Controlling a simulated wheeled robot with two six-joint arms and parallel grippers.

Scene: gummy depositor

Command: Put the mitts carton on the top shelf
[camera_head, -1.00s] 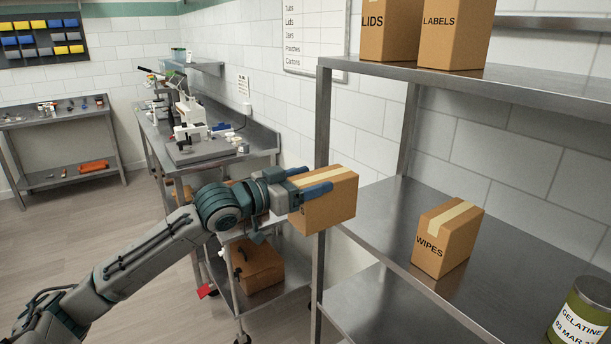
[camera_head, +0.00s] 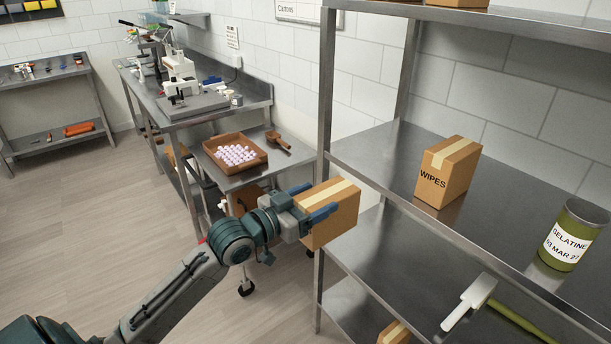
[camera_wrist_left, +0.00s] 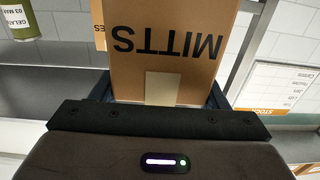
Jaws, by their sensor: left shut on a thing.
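The mitts carton (camera_head: 333,222) is a brown box with a pale tape strip. My left gripper (camera_head: 318,203) is shut on it, with fingers along its sides, and holds it in the air just left of the shelf rack's front post. In the left wrist view the carton (camera_wrist_left: 170,65) fills the space between the fingers, and its MITTS lettering appears upside down. The rack's top shelf (camera_head: 480,19) crosses the upper right of the head view, with only the bottoms of boxes showing on it. My right gripper is not in view.
The middle shelf (camera_head: 384,154) holds a WIPES carton (camera_head: 445,175) and a green gelatine tin (camera_head: 572,236). A tray of pale pieces (camera_head: 235,154) sits on a cart behind.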

